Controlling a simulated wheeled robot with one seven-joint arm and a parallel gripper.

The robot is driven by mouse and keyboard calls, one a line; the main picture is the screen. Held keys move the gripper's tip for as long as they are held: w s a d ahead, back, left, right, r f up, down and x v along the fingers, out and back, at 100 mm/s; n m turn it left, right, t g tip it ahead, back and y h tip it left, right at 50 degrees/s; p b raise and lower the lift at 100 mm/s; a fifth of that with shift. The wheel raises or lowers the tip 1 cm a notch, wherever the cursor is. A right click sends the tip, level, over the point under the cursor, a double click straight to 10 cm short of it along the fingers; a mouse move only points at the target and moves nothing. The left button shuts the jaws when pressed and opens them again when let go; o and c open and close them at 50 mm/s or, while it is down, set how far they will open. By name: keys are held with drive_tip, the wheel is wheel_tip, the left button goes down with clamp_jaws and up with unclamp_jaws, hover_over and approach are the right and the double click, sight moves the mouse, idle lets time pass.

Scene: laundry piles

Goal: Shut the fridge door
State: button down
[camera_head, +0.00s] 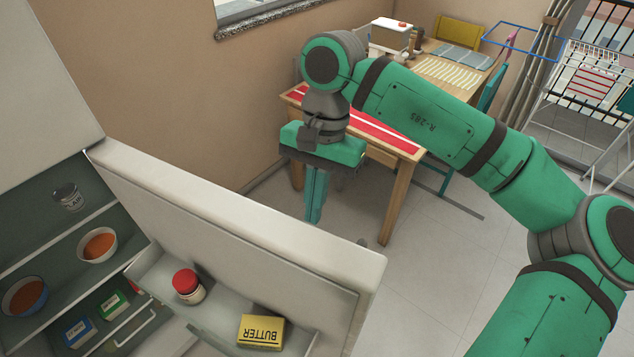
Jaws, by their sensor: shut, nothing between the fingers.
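The fridge door (240,229) is white and stands open, swung out from its hinge side near the fridge's upper right edge. Its inner shelf faces the lower left and holds a red-lidded jar (187,285) and a yellow butter pack (261,332). The fridge interior (40,218) is exposed at the left. My gripper (314,219) points down beyond the door's outer side, with its fingers together and empty. It appears apart from the door, though the exact gap is hard to tell.
A wooden table (405,154) stands behind my arm. A white drying rack (590,110) is at the right. Tiled floor (430,255) is clear right of the door.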

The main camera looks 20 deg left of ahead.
sight(303, 226)
drive_tip(key=s, duration=0.4)
drive_tip(key=shift+s+a+f, duration=0.1)
drive_tip(key=shift+a+f, duration=0.15)
drive_tip(key=shift+f, duration=0.05)
drive_tip(key=shift+a, duration=0.1)
